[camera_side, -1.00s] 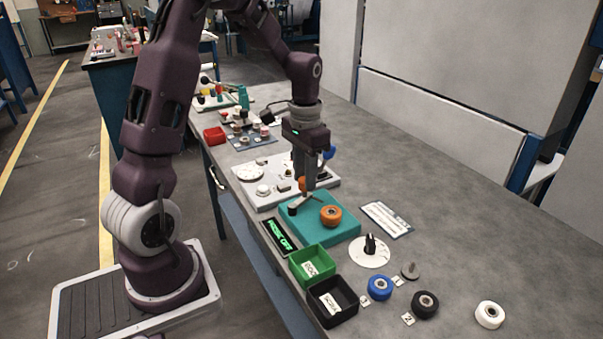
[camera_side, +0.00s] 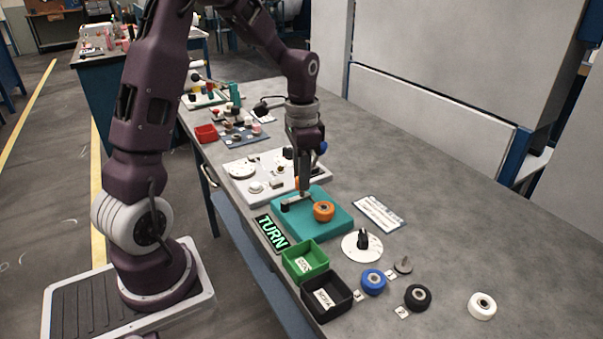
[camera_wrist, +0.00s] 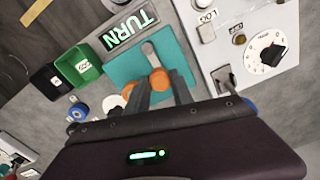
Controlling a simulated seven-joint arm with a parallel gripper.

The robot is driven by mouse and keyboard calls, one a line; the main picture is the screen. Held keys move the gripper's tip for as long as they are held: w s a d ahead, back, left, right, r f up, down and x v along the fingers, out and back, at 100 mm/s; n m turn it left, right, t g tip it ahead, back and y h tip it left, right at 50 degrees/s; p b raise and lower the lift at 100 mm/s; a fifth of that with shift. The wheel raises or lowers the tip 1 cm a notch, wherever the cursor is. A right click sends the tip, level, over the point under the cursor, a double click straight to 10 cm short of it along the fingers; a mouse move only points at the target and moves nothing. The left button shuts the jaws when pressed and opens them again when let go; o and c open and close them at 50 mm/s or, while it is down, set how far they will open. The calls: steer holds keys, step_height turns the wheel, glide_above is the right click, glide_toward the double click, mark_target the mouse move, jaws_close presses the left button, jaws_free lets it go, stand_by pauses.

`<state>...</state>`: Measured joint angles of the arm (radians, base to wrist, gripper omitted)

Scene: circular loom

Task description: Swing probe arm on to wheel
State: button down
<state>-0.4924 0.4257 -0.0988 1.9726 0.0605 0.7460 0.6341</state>
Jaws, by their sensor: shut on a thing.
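A teal base block (camera_side: 338,222) lies on the bench, also seen in the wrist view (camera_wrist: 122,65). An orange wheel (camera_side: 323,211) sits on it, at left in the wrist view (camera_wrist: 129,89). The grey probe arm (camera_side: 294,201) runs from a pivot at the display side of the block toward my fingers; it shows in the wrist view (camera_wrist: 151,54). A second orange piece (camera_wrist: 160,79) appears at the arm's end, between my fingers. My gripper (camera_side: 304,193) points down, shut at the arm's end beside the wheel. The fingers partly hide the contact.
A display (camera_side: 271,231) reads TURN. Green (camera_side: 304,259) and black (camera_side: 327,296) bins stand in front. A white dial plate (camera_side: 362,246), blue (camera_side: 373,281), black (camera_side: 418,297) and white (camera_side: 482,306) wheels lie at right. A white panel (camera_side: 255,183) is behind.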

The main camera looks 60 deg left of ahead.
steer(key=shift+w, duration=0.1)
steer(key=c, duration=1.1)
jaws_free()
step_height(320, 180, up, 7)
steer(key=shift+r, duration=0.1)
